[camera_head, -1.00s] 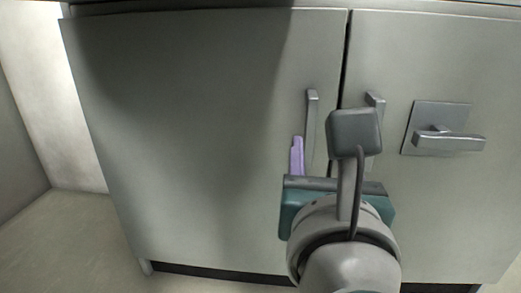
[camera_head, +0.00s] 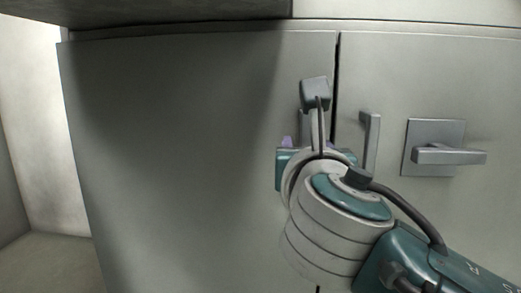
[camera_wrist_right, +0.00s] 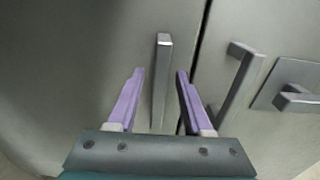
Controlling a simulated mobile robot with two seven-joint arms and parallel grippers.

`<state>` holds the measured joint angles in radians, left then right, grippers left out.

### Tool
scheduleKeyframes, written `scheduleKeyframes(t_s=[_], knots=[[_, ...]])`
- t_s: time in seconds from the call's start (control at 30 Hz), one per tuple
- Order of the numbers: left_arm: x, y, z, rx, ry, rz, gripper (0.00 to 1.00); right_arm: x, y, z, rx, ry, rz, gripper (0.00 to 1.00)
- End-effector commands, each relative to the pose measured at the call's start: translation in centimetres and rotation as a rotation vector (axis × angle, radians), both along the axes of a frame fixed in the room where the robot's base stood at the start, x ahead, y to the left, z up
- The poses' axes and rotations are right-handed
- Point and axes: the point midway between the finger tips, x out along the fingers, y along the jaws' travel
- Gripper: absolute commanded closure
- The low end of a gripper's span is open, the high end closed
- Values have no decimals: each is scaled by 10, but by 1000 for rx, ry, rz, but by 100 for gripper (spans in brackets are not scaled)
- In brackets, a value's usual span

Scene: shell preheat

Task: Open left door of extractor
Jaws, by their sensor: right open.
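The extractor's left door (camera_head: 170,150) is a flat grey panel and is closed. Its upright bar handle (camera_wrist_right: 161,80) stands near the door's right edge. In the head view my right arm and wrist hide most of that handle. My right gripper (camera_wrist_right: 160,75) has two purple fingers, open, one on each side of the left door's handle. The handle shows between them in the right wrist view, with gaps on both sides; I cannot tell how deep the fingers reach around it. My left gripper is not in view.
The right door (camera_head: 430,80) is closed beside a narrow dark seam. It has its own bar handle (camera_head: 370,142) and a lever latch (camera_head: 448,155) on a square plate. A pale wall (camera_head: 35,130) and some free floor (camera_head: 50,262) lie to the left.

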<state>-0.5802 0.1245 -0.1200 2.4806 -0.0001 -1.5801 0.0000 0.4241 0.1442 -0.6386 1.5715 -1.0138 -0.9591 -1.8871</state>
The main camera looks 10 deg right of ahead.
Motion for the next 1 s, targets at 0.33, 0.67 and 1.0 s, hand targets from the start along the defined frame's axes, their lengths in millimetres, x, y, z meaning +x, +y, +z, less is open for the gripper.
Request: scheduleKeyframes(t_s=[0.33, 0.67, 1.0], knots=[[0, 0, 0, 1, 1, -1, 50, 0, 0, 0, 0, 0, 0, 78], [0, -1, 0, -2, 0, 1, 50, 0, 0, 0, 0, 0, 0, 100], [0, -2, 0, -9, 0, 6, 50, 0, 0, 0, 0, 0, 0, 100]])
